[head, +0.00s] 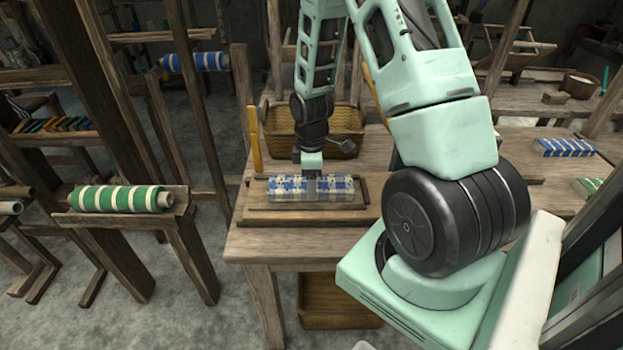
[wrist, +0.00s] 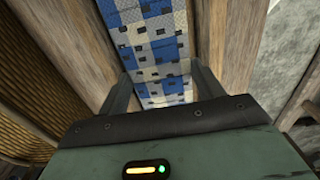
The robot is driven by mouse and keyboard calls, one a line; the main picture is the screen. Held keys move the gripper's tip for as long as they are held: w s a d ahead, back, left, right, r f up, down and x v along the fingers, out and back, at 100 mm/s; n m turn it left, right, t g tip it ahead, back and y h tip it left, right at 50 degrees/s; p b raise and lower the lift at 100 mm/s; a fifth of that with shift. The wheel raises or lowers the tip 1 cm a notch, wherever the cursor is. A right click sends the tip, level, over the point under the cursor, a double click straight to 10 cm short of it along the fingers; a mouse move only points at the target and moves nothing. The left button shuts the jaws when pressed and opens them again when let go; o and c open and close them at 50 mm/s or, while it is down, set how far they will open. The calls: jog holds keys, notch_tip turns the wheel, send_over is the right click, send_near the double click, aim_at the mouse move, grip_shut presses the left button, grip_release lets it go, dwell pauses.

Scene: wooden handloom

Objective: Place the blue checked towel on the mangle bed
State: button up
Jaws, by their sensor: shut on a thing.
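The blue checked towel (head: 285,187) is a flat, folded blue-and-white strip. It lies lengthwise over the mangle bed (head: 290,216), a low wooden board with a dark rim on the table. I cannot tell whether the towel rests on the bed or is slightly above it. My gripper (head: 311,178) points down at the middle of the towel, with its jaws shut on it. In the wrist view the towel (wrist: 155,40) runs between the two fingers, and wooden strips flank it. The fingertips are partly hidden.
A wicker basket (head: 285,128) stands just behind the bed. A yellow upright post (head: 254,138) rises at the bed's left. Another blue checked cloth (head: 566,147) and a green one (head: 592,186) lie at right. A green-striped roll (head: 120,199) rests on the left frame.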

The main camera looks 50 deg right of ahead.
jog(key=shift+f, duration=0.2)
jog(key=o, duration=1.1)
jog(key=shift+r, duration=0.1)
